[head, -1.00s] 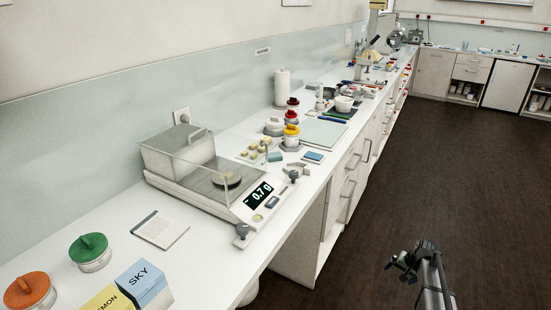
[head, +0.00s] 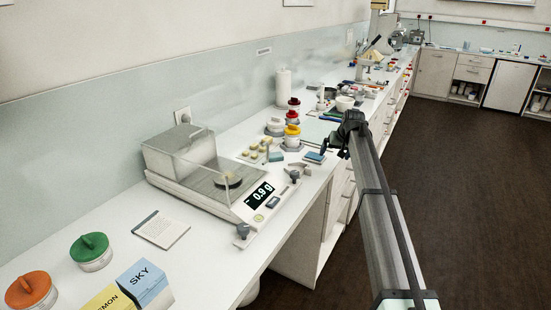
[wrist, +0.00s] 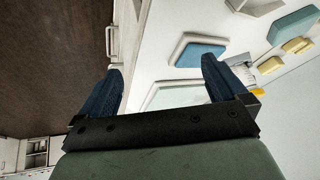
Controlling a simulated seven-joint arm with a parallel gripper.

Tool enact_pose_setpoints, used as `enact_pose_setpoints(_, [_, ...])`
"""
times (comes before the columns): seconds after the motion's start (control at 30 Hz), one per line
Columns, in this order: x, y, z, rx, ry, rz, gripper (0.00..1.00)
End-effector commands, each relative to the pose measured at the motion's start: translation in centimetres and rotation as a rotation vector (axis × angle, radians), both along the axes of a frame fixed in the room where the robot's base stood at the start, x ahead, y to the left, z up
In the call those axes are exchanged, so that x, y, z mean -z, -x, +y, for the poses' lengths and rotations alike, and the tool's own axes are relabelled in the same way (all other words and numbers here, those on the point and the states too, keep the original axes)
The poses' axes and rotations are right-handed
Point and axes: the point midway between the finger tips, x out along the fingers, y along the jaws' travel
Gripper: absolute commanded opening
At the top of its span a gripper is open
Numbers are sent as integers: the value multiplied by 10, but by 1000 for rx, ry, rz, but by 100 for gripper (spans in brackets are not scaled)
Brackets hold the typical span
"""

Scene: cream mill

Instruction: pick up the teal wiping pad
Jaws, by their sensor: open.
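The teal wiping pad (head: 275,156) appears as a small teal block on the bench, right of the balance and beside several pale yellow pieces. It also shows at the upper right of the wrist view (wrist: 295,24). My gripper (head: 335,149) is open and empty, over the bench's front edge, to the right of the pad and apart from it. In the wrist view its two dark fingers (wrist: 163,68) stand wide apart with nothing between them. A flat blue pad with a white border (head: 315,157) lies closer to my gripper, just beyond the fingers in the wrist view (wrist: 200,52).
The balance (head: 215,180) with its clear shield stands left of the pad. Yellow- and red-topped jars (head: 292,137) stand behind it. A grey knobbed piece (head: 294,174) lies in front. A pale mat (wrist: 175,95) is partly hidden by my gripper. The floor is clear at right.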

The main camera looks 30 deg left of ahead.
Motion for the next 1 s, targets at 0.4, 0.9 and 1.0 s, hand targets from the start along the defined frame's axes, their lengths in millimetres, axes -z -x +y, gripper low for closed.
enact_pose_setpoints(0.4, [-75, 93, 167, -273, 155, -23, 99])
enact_pose_setpoints(0.9, [-52, 98, 194, -304, 176, -26, 99])
enact_pose_setpoints(1.0, [-35, 93, 199, -305, 177, -24, 99])
